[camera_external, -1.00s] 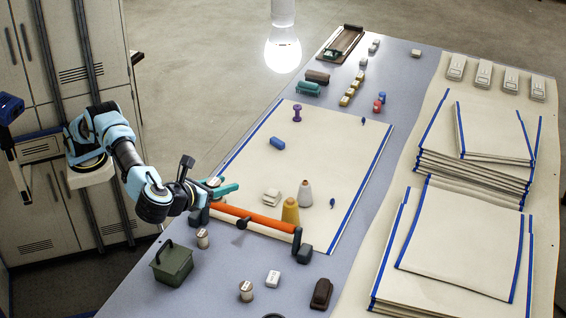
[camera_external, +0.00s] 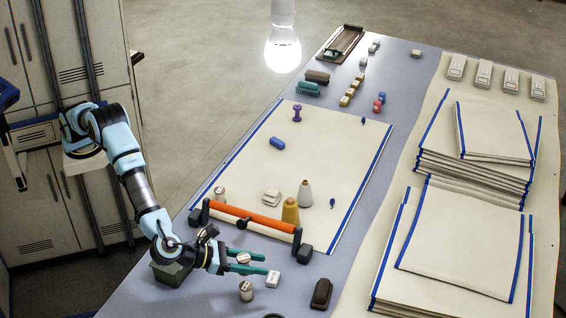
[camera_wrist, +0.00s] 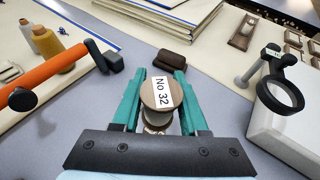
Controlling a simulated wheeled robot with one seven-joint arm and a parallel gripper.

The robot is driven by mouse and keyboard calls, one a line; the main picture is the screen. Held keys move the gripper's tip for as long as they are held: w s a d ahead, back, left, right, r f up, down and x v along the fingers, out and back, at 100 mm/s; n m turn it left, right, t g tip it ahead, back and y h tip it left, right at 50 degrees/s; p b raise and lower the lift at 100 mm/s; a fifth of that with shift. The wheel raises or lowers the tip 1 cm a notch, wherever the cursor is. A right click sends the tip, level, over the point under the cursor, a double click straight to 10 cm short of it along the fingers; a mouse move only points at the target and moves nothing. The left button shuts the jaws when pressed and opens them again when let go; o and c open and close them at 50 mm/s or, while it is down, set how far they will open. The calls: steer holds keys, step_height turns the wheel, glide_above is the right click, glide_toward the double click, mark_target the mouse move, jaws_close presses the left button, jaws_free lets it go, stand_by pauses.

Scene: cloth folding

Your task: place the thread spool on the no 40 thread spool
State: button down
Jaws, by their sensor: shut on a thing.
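My gripper (camera_external: 263,263) has teal fingers and is shut on a thread spool (camera_external: 243,258) above the front of the table. In the wrist view, the held spool's round top (camera_wrist: 162,92) is labelled "No 32" and sits between the fingers (camera_wrist: 160,80). A second pale spool (camera_external: 246,291) stands upright on the table, just below the gripper in the picture. A third spool (camera_external: 219,194) stands by the left end of the orange bar. Their labels are too small to read, so I cannot tell which is No 40.
The orange bar (camera_external: 246,218) with dark ends lies beyond the gripper. A dark brown block (camera_external: 321,293) is to the right. A green box (camera_external: 170,274) is partly behind my arm. Cones stand beyond the bar.

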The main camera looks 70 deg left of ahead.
step_height(320, 180, down, 6)
steer(key=shift+r+p, duration=0.2)
steer(key=shift+p, duration=0.2)
steer(key=shift+f+b, duration=0.3)
steer(key=shift+c, duration=2.2)
jaws_free()
steer(key=shift+r, duration=0.1)
steer(key=shift+r+p, duration=0.25)
steer(key=shift+p, duration=0.15)
steer(key=b+v, duration=0.2)
steer(key=v, duration=1)
steer(key=shift+f, duration=0.1)
